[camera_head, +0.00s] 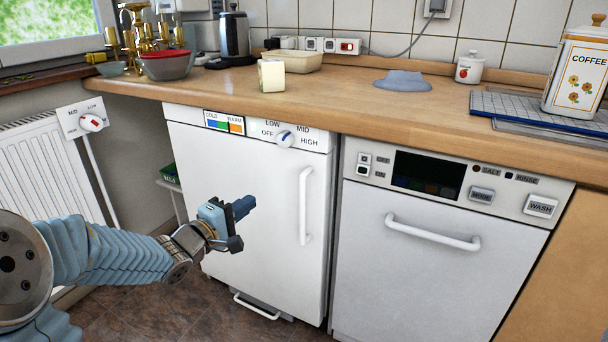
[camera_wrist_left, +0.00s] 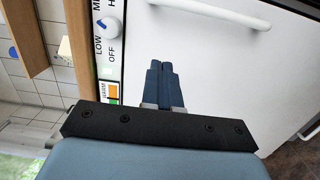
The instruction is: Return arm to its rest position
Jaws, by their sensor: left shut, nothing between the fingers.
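My left gripper (camera_head: 240,224) is in front of the white fridge (camera_head: 265,165), left of its vertical handle (camera_head: 305,205) and apart from it. In the left wrist view the gripper's blue fingers (camera_wrist_left: 162,84) are shut together with nothing between them. They point at the white fridge door (camera_wrist_left: 210,80). The fridge door looks closed in the head view. My left arm comes in from the lower left, stretched toward the fridge. My right gripper is in neither view.
A white dishwasher (camera_head: 420,250) stands right of the fridge, its front closed. The wooden counter (camera_head: 330,95) above holds a bowl, a kettle, a carton and a coffee tin (camera_head: 577,70). A radiator (camera_head: 45,165) is at the left. Tiled floor shows below.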

